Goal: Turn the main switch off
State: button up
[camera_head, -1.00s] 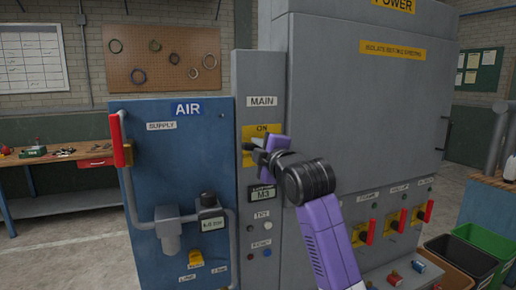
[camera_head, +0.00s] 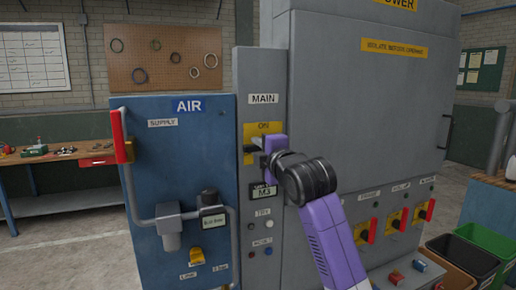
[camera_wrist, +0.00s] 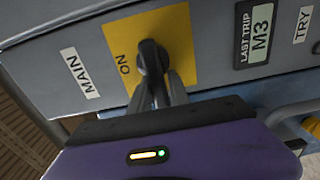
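The main switch is a black knob (camera_wrist: 152,57) on a yellow plate (camera_head: 251,158) marked ON, below the MAIN label (camera_head: 263,98) on the narrow grey panel. My gripper (camera_head: 256,150) is right at the switch, coming from the right and front. In the wrist view, my gripper's two fingers (camera_wrist: 163,88) reach to the knob and sit close to it at their tips. Whether they press on it cannot be made out. The fingers and purple hand hide part of the knob and plate in the head view.
Below the switch are the M3 display (camera_head: 263,192) and small buttons. The blue AIR cabinet (camera_head: 165,190) with a red supply handle (camera_head: 121,137) stands left. The large grey power cabinet (camera_head: 365,130) stands right, with several red-handled switches low down. Bins (camera_head: 470,258) stand at lower right.

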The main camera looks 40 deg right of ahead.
jog(key=o, duration=0.3)
jog(key=shift+d+f, duration=0.15)
jog(key=shift+d, duration=0.15)
jog(key=shift+a, duration=0.1)
jog(key=b+v, duration=0.2)
jog(key=v, duration=0.6)
